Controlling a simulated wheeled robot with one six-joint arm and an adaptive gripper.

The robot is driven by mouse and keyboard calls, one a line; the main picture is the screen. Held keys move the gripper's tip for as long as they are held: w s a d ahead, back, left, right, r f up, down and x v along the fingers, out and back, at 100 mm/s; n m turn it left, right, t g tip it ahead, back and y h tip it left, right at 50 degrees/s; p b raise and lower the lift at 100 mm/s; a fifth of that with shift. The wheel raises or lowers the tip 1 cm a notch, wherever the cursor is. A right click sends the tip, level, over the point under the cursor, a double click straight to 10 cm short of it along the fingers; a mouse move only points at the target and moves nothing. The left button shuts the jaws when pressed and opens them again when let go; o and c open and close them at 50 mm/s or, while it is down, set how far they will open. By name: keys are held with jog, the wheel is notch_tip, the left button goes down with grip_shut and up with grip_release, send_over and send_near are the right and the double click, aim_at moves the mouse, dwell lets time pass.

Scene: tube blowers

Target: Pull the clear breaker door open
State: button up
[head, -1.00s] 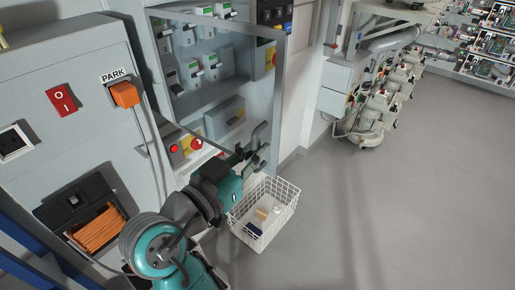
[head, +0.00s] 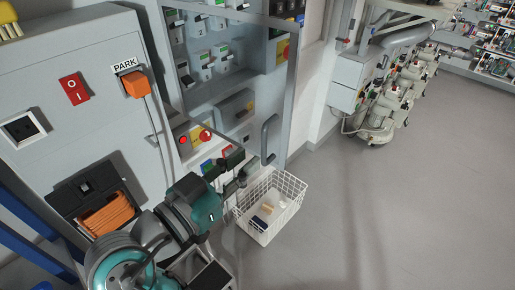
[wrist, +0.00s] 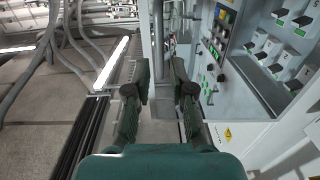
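The clear breaker door (head: 292,75) is a see-through panel in a grey frame in front of the breaker cabinet. It seems to stand at an angle to the cabinet, but I cannot tell exactly how far. Its curved grey handle (head: 268,138) is near the lower right edge. My gripper (head: 236,172) is below and left of the handle, apart from it, with its fingers spread and nothing between them. In the wrist view my gripper (wrist: 162,80) shows a gap between its fingertips, with a grey upright behind them.
A white wire basket (head: 270,207) stands on the floor close to my gripper. The left cabinet carries a red switch (head: 74,90) and an orange plug (head: 136,84). Grey machines (head: 385,100) stand farther back. The floor (head: 410,210) at right is clear.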

jog(key=v, duration=0.5)
jog(key=shift+s+a, duration=0.2)
jog(key=shift+s, duration=0.05)
